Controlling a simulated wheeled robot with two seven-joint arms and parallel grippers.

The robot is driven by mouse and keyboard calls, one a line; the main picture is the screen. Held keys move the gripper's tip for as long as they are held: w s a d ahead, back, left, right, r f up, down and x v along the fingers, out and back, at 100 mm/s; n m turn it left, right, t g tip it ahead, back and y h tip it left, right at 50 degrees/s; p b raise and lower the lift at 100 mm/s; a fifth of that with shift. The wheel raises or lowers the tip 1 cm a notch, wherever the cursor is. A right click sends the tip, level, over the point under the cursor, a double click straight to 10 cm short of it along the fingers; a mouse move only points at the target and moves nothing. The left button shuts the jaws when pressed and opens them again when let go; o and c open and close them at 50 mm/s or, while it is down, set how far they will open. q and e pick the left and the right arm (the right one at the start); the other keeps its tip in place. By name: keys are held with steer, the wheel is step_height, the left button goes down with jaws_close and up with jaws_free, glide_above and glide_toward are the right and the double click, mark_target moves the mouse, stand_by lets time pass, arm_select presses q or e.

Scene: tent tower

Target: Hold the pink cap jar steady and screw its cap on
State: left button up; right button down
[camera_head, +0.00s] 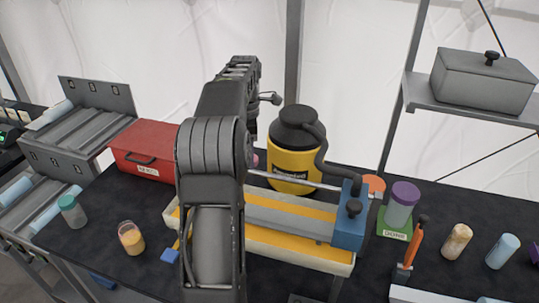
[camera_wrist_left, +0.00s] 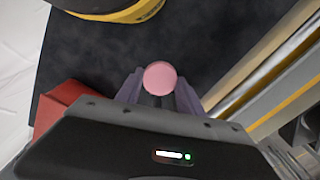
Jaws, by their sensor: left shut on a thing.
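A round pink cap (camera_wrist_left: 160,78) shows from above in the left wrist view. It sits between the fingers of my left gripper (camera_wrist_left: 159,92), which is shut on it or on the jar just under it. The jar's body is hidden below the cap, so I cannot tell how the cap sits on it. In the head view only a small pink patch (camera_head: 256,160) shows beside my dark arm, left of the yellow canister. The left gripper's fingers are hidden behind the arm there. My right gripper is in neither view.
A red box (camera_head: 150,140) stands left, a yellow-and-black canister (camera_head: 292,170) behind, and a long yellow-lined tray (camera_head: 335,265) in front. A purple-capped jar (camera_head: 402,205) stands on a green DONE pad. A teal-capped jar (camera_head: 72,212) and an orange-filled jar (camera_head: 131,240) stand at left.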

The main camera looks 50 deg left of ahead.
arm_select(q)
steer(key=shift+s+a, duration=0.3)
steer(key=shift+a, duration=0.25)
stand_by(0.4)
